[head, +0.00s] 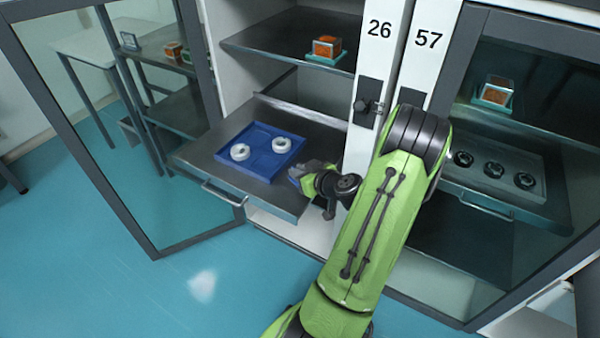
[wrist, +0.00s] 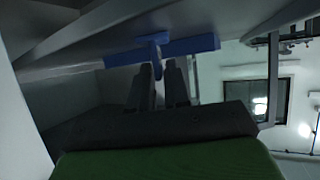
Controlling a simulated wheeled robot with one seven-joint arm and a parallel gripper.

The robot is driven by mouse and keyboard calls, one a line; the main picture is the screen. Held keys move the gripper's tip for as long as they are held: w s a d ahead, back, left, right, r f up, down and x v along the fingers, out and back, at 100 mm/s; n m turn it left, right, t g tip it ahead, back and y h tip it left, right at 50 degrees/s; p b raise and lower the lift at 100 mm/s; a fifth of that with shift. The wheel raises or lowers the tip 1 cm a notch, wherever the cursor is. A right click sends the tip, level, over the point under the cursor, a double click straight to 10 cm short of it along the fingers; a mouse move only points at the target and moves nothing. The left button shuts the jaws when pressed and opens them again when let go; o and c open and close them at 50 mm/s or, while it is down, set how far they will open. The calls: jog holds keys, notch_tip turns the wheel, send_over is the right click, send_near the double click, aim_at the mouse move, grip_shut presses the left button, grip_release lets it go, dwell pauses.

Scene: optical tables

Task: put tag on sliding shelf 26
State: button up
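The sliding shelf (head: 222,182) of cabinet 26 is pulled out, with its handle at the front. A blue tray (head: 250,166) holding two white rings lies on it. My gripper (head: 302,174) is at the right edge of this shelf. In the wrist view the fingers (wrist: 158,80) are close together around a narrow blue piece (wrist: 157,50), which seems to be the tag; a bit of blue also shows at the fingertips in the head view. A wider blue bar runs behind it; I cannot tell if it belongs to the tag or the tray. The tag's face is hidden.
The glass door (head: 115,150) of cabinet 26 stands open to the left. A fixed shelf (head: 270,42) above bears an orange-filled box (head: 327,46) on a green base. Cabinet 57 at right has a closed glass door, with several dark rings inside. A white post carries the labels.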

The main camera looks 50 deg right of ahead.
jog(key=shift+o, duration=1.4)
jog(key=shift+r, duration=0.15)
jog(key=p+v, duration=0.1)
jog(key=v, duration=1.1)
jog(key=w+a+r+n+g+y, duration=0.2)
jog(key=w+a+n+g+y, duration=0.15)
jog(key=a, duration=0.65)
jog(key=w+a+r+n+g+y, duration=0.2)
jog(key=w+a, duration=0.3)
jog(key=a, duration=0.5)
jog(key=s+a+r+m+g+h, duration=0.1)
jog(key=s+a+r+m, duration=0.1)
jog(key=s+a+r, duration=0.6)
jog(key=s+a, duration=0.2)
jog(key=a, duration=0.2)
jog(key=shift+h, duration=0.35)
